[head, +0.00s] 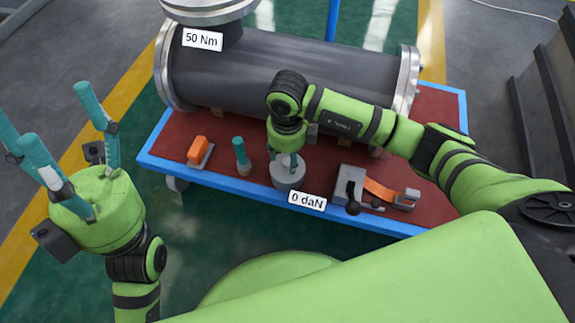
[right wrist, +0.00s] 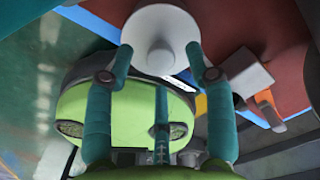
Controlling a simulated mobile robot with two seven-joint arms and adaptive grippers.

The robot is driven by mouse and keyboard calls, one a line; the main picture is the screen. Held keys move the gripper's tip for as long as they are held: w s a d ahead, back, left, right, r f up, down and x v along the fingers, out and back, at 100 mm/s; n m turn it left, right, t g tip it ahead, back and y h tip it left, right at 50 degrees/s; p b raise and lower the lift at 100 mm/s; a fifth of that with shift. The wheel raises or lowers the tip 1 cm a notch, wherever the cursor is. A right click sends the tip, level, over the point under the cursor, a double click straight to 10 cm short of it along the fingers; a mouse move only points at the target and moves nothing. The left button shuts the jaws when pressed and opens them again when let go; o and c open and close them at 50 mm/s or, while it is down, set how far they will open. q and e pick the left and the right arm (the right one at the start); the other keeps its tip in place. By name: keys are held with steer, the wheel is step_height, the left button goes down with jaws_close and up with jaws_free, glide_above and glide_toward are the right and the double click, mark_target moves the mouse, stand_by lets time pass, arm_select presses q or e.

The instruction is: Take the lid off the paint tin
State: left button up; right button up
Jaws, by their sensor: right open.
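The paint tin (head: 287,181) is a small grey cylinder near the front edge of the table (head: 222,183). My right gripper (head: 286,160) points down just over the tin. Its fingers are open, with the knob between two fingertips in the right wrist view (right wrist: 160,50); I cannot tell whether they touch it. My left gripper (head: 45,122) is raised at the left, fingers spread, empty and away from the table.
A large grey flanged shell (head: 290,72) lies behind the tin. Left of the tin stand a teal-handled tool (head: 240,151) and an orange-topped block (head: 198,150). Right of it is a grey device with an orange strap (head: 381,190). A "0 daN" label (head: 307,200) shows beside the tin.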

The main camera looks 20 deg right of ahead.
mark_target(288, 161)
step_height(288, 161, down, 3)
steer(key=shift+f+b, duration=0.1)
steer(key=shift+b, duration=0.35)
jaws_close()
